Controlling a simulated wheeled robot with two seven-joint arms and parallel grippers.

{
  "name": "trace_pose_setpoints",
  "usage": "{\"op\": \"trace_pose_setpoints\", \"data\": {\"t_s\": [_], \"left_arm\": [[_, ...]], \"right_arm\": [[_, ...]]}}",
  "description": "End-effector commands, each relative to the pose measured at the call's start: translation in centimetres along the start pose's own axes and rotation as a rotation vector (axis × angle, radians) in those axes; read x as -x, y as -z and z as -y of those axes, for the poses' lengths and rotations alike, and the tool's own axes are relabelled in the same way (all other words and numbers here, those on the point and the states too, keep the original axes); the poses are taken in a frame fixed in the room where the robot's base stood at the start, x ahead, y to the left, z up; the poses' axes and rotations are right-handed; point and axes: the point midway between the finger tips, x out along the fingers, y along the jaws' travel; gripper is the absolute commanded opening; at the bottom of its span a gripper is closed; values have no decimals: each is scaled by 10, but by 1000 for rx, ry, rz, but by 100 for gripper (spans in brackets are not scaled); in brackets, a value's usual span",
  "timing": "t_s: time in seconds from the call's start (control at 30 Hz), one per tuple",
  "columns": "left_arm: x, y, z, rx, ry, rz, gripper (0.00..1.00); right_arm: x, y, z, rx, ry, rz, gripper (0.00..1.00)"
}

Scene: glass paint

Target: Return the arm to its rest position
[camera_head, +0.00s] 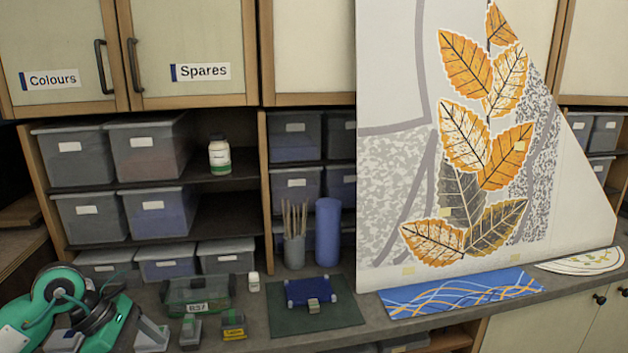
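Neither of my arms nor grippers shows in the head view. The worktop (375,332) runs across the lower part of the view. A large panel with orange and grey leaves (480,150) stands upright at the back right.
A green machine (60,295) stands at the front left. A clear green box (197,295), a small white bottle (254,281), a brush pot (294,252) and a blue cylinder (328,232) stand nearby. A blue patterned sheet (460,292) lies right of the mat.

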Motion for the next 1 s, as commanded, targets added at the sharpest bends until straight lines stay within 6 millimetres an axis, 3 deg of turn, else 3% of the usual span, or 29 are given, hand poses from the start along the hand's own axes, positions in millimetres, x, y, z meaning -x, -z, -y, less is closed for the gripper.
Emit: {"op": "trace_pose_setpoints", "data": {"t_s": [0.27, 0.43, 0.6, 0.7, 0.87, 1.0], "left_arm": [[-28, -49, 17, 51, 35, 272, 81], [-40, -93, 32, 145, 77, 540, 81], [-34, -142, 44, 345, 146, 903, 81], [-23, -159, 44, 502, 186, 1109, 81], [-3, -165, 34, 801, 246, 1409, 81], [6, -148, 18, 1111, 288, 1636, 81]], "right_arm": [[-1, 9, -1, 0, -1, -10, 32], [0, 3, 2, -1, 2, -3, 32], [0, 2, 3, -1, 3, -1, 32], [0, 2, 3, -1, 3, -2, 32], [0, 2, 3, -1, 3, -2, 32], [0, 2, 3, -1, 3, -2, 32]]}}
